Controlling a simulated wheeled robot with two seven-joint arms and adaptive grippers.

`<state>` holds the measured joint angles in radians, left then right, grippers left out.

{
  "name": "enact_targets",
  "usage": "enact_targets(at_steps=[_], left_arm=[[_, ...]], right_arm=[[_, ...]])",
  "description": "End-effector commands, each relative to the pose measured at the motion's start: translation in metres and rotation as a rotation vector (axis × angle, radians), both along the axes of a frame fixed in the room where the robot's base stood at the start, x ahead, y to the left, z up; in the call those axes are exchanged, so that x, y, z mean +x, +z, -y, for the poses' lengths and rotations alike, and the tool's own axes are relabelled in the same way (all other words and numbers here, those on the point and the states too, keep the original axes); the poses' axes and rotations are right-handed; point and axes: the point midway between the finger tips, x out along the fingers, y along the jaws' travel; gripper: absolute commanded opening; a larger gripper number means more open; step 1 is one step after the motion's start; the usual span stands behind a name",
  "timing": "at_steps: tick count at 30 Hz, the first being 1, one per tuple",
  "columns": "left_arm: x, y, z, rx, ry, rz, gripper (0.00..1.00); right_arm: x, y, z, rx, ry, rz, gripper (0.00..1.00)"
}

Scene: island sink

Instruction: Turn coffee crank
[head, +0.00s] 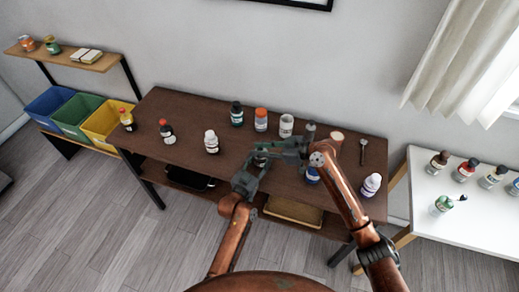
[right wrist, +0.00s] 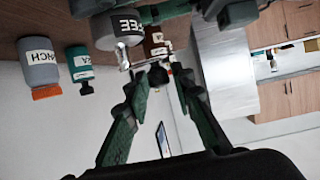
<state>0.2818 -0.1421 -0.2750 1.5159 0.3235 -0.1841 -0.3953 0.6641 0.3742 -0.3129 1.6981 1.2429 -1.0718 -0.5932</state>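The coffee grinder (right wrist: 118,30) is a grey can with a label partly reading "FEE" at the top of the right wrist view. Its silver crank (right wrist: 143,63) ends in a dark knob (right wrist: 159,76). My right gripper (right wrist: 160,80) is open, its green fingertips apart on either side of the knob; contact is unclear. In the head view my right gripper (head: 288,149) reaches left over the table. My left gripper (head: 250,175) is at the table's front edge. Its green fingers (right wrist: 155,12) show on both sides of the can and appear closed on it. The grippers mostly hide the grinder in the head view.
The brown table (head: 180,110) holds several bottles, including an orange-capped one (head: 261,120) and a white one (head: 211,142). A spoon (head: 363,150) lies at its right. A white side table (head: 440,215) stands right, coloured bins (head: 100,122) left.

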Motion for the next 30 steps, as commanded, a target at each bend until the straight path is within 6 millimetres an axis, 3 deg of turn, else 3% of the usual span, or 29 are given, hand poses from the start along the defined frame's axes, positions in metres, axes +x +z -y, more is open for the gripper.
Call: enact_targets(at_steps=[9, 17, 30], left_arm=[[0.000, 0.000, 0.000, 0.000, 0.000, 0.000, 0.13], [0.000, 0.000, 0.000, 0.000, 0.000, 0.000, 0.13], [0.000, 0.000, 0.000, 0.001, 0.000, 0.000, 0.13]], right_arm=[[0.000, 0.000, 0.000, 0.000, 0.000, 0.000, 0.00], [0.000, -0.001, 0.000, -0.002, -0.017, 0.001, 0.00], [0.002, -0.003, -0.010, -0.004, -0.284, -0.004, 0.00]])
